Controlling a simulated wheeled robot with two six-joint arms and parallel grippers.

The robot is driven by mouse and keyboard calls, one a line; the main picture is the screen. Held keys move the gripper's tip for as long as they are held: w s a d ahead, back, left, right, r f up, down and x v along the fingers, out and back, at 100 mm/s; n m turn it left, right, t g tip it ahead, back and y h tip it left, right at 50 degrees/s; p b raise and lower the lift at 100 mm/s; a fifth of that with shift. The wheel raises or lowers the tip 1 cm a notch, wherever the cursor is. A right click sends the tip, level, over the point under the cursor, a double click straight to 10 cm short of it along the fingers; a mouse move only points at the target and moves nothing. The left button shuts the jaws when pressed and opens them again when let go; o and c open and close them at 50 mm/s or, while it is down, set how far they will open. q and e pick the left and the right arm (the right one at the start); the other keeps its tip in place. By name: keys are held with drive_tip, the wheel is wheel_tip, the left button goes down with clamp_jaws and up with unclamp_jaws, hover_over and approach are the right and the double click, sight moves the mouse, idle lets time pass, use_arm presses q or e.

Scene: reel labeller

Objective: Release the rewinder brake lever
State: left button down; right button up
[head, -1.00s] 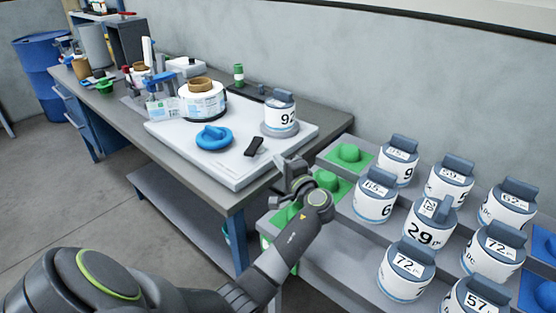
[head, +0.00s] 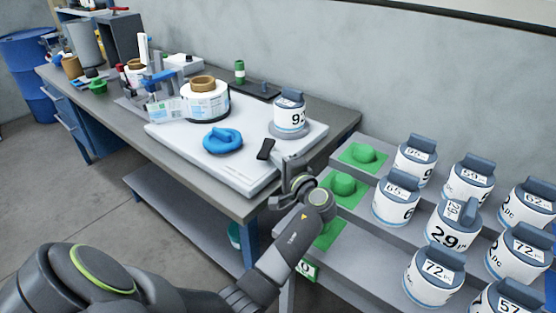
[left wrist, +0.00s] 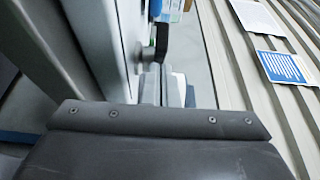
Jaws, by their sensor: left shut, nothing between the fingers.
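The labeller is a white flat-topped machine (head: 235,172) on the workbench. It carries a label roll (head: 205,100), a blue round part (head: 222,140) and a white reel (head: 290,115) on a grey disc. A small black lever (head: 265,149), likely the brake lever, sits near its front right edge. A black lever-like part (left wrist: 162,42) also shows in the left wrist view. My left gripper (head: 291,163) is shut and empty, just right of the black lever and apart from it. Its fingertips (left wrist: 175,92) show partly in the left wrist view. My right gripper is out of view.
At right, a grey stepped rack (head: 350,262) holds several numbered white canisters (head: 397,197) and empty green seats (head: 362,155), close to my left arm. Small tools and a blue clamp-like part (head: 158,80) stand farther left on the bench (head: 240,205). A blue drum (head: 28,70) stands behind.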

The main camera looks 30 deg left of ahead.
sight(261, 159)
use_arm(q)
drive_tip(key=shift+a, duration=0.1)
drive_tip(key=shift+s+a+m+t+p, duration=0.2)
drive_tip(key=shift+m+t+p, duration=0.1)
drive_tip(key=shift+t+p, duration=0.15)
drive_tip(key=shift+h, duration=0.3)
drive_tip(key=shift+s+a+r+m+t+h+p, duration=0.1)
drive_tip(key=shift+s+a+m+t+h+p, duration=0.15)
drive_tip(key=shift+m+t+p, duration=0.35)
drive_tip(key=shift+s+a+m+t+h+p, duration=0.3)
drive_tip(key=shift+m+t+h+p, duration=0.3)
drive_tip(key=shift+t, duration=0.25)
drive_tip(key=shift+s+a+h, duration=0.15)
drive_tip(key=shift+h, duration=0.1)
drive_tip(key=shift+s+a, duration=0.45)
drive_tip(key=shift+a, duration=0.35)
